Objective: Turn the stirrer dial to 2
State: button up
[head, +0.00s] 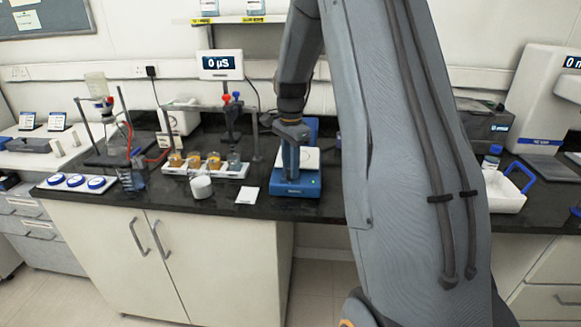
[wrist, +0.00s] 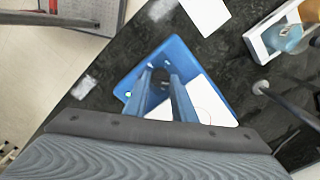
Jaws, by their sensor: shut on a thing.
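The stirrer (head: 308,190) is a blue box with a white top plate (head: 311,158), standing on the dark bench. It also shows in the wrist view (wrist: 185,52), with the white plate partly behind my fingers. My gripper (head: 291,176) points down at the front of the stirrer. In the wrist view my gripper (wrist: 157,78) has its two fingers on either side of the small dark dial (wrist: 158,74), shut on it. The dial's marks and its setting cannot be read.
A white card (head: 247,195) lies left of the stirrer. Further left are a white rack (head: 235,172) with beakers, a round white pot (head: 201,187) and a tray with blue-rimmed discs (head: 77,182). A white basket with a blue handle (head: 505,196) stands at the right.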

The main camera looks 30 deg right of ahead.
jog(key=shift+w+d+r, duration=0.1)
jog(key=shift+r, duration=0.05)
jog(key=o, duration=0.8)
jog(key=shift+r+b, duration=1.1)
jog(key=shift+r, duration=2.75)
